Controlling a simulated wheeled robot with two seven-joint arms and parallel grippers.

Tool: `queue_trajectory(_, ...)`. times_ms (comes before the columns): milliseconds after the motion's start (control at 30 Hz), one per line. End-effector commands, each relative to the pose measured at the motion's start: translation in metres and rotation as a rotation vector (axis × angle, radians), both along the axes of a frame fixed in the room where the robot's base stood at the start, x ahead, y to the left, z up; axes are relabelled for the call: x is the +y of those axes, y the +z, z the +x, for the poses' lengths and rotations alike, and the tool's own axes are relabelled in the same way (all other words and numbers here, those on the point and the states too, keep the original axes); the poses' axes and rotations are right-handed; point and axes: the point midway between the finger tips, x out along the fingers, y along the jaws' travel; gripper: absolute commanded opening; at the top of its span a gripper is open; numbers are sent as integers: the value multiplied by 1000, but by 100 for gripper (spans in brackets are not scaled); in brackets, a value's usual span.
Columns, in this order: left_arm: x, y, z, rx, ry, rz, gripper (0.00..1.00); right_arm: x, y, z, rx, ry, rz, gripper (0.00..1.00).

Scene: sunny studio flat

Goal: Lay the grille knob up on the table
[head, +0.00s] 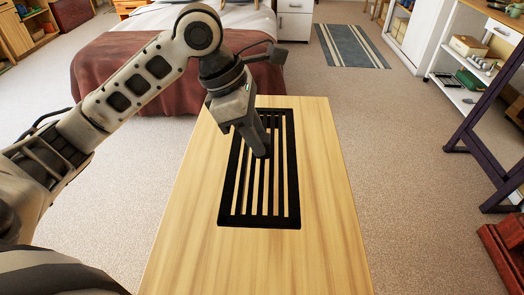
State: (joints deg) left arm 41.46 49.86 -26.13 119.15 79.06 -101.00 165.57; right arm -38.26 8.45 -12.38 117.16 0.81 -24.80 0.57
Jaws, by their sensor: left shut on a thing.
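The black slatted grille (228,204) lies flat, or very nearly so, over the light wooden table (325,190), its long side running away from me. I cannot tell whether it touches the table top. My left gripper (259,150) points down at the middle of the grille, its fingers shut on the grille. The knob is hidden behind the fingers or too small to make out. The wood shows between the slats. My right gripper is not in view.
The table top is bare in front of the grille and on both sides. A bed with a red-brown cover (130,70) stands behind the table. A purple frame (480,125) and a red crate (503,255) stand at the right. Carpet surrounds the table.

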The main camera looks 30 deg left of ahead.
Motion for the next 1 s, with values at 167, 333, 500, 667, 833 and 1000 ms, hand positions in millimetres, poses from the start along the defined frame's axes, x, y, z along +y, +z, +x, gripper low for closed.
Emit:
queue_trajectory(167,16,-15,29,1,6,-3,7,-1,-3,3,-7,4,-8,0)
queue_trajectory(333,36,-33,66,2,6,-2,7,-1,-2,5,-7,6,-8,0)
queue_trajectory(500,50,-64,93,2,2,0,7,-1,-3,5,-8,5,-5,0)
queue_trajectory(667,58,-85,110,0,2,-1,7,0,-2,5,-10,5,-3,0)
queue_trajectory(833,61,-93,116,-3,0,-1,7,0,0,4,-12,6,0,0)
queue_trajectory(1000,64,-112,119,2,0,1,7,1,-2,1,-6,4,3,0)
